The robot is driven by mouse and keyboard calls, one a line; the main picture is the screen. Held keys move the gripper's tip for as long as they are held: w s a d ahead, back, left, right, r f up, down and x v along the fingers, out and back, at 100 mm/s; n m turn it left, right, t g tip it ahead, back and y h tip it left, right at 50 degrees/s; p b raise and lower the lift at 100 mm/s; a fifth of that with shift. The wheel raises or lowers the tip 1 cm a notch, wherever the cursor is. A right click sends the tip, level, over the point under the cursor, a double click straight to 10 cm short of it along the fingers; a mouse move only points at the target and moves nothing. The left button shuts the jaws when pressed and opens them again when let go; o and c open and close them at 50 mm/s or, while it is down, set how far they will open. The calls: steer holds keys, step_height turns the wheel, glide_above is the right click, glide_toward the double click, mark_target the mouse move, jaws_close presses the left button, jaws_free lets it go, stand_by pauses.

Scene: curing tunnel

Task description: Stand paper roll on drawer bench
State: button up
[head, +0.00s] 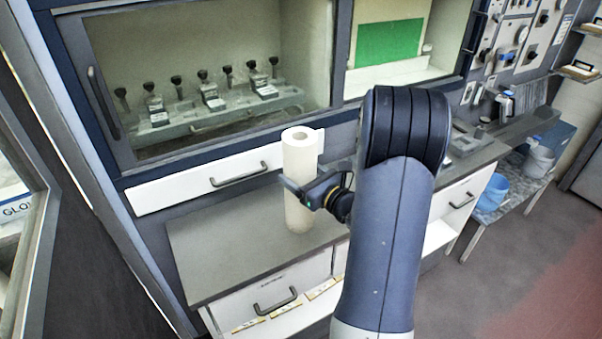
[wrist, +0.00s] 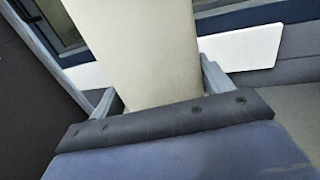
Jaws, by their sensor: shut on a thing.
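The paper roll (head: 298,165) is a tall, off-white cylinder with a hollow core and a loose flap at its top right. It is upright in the head view, over the grey top of the drawer bench (head: 215,250). Its lower end appears at or just above the bench top; I cannot tell whether it touches. My gripper (head: 300,188) comes from the right and is shut on the roll around its middle. In the wrist view the roll (wrist: 145,50) fills the space between the two fingers (wrist: 160,88).
A glass-fronted cabinet (head: 215,75) with a white panel (head: 200,180) below stands behind the bench. The bench top left of the roll is clear. Drawers with handles (head: 275,300) are on its front. Blue (head: 490,195) and pale buckets (head: 540,160) stand at the right.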

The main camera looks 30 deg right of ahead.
stand_by(0.3)
steer(key=o, duration=1.5)
steer(key=shift+f, duration=0.1)
steer(key=shift+o, duration=0.2)
steer(key=shift+s+d, duration=0.15)
steer(key=shift+s, duration=0.2)
steer(key=b+v, duration=0.3)
steer(key=v, duration=0.8)
steer(key=shift+s, duration=0.2)
